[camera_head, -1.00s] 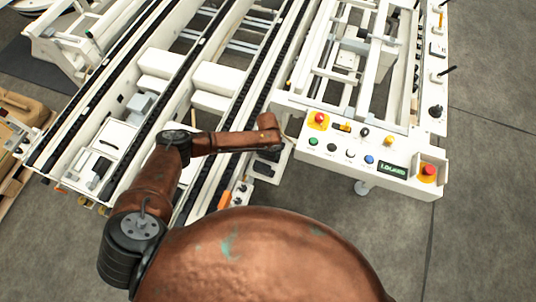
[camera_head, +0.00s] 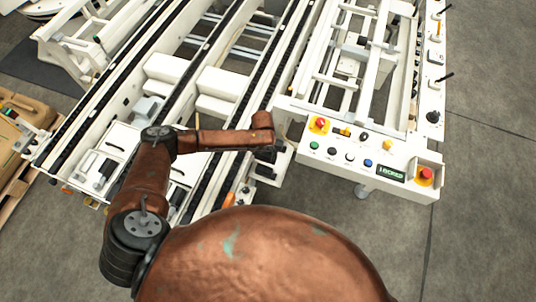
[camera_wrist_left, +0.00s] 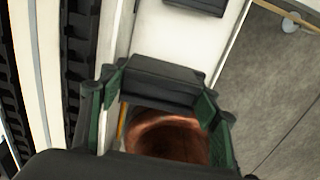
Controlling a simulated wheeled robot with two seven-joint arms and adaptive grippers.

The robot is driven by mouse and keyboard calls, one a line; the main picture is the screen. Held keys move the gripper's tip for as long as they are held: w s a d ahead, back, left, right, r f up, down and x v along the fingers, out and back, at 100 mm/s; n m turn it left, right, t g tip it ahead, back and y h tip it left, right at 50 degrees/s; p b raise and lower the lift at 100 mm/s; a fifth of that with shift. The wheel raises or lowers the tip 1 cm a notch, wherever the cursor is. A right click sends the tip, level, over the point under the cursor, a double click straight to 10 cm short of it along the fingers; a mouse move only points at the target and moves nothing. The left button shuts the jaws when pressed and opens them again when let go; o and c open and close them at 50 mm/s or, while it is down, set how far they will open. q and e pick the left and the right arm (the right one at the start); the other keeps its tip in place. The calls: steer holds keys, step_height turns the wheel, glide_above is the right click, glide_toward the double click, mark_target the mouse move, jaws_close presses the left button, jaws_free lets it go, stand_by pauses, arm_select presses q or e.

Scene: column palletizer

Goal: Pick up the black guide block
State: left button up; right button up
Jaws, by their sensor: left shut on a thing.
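The black guide block (camera_wrist_left: 165,78) shows in the left wrist view between the green-padded fingers of my left gripper (camera_wrist_left: 161,95). The gripper is shut on the block, with one finger on each side. In the head view my left gripper (camera_head: 268,154) is a small dark shape under the end of my brown arm, beside the left edge of the control panel. The arm hides most of it there, and I cannot make out the block in that view. My right gripper is not in view.
A white control panel (camera_head: 318,163) with coloured buttons and red stop knobs lies right of the gripper. White conveyor rails with black chains (camera_head: 112,77) run along the left. Open grey floor (camera_head: 485,200) is at the right.

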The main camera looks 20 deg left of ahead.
arm_select(q)
steer(key=s+a+r+p, duration=0.2)
steer(key=s+a+r, duration=0.3)
steer(key=s, duration=0.4)
steer(key=shift+a+r+p, duration=0.15)
steer(key=shift+r+p, duration=0.2)
steer(key=shift+r, duration=0.1)
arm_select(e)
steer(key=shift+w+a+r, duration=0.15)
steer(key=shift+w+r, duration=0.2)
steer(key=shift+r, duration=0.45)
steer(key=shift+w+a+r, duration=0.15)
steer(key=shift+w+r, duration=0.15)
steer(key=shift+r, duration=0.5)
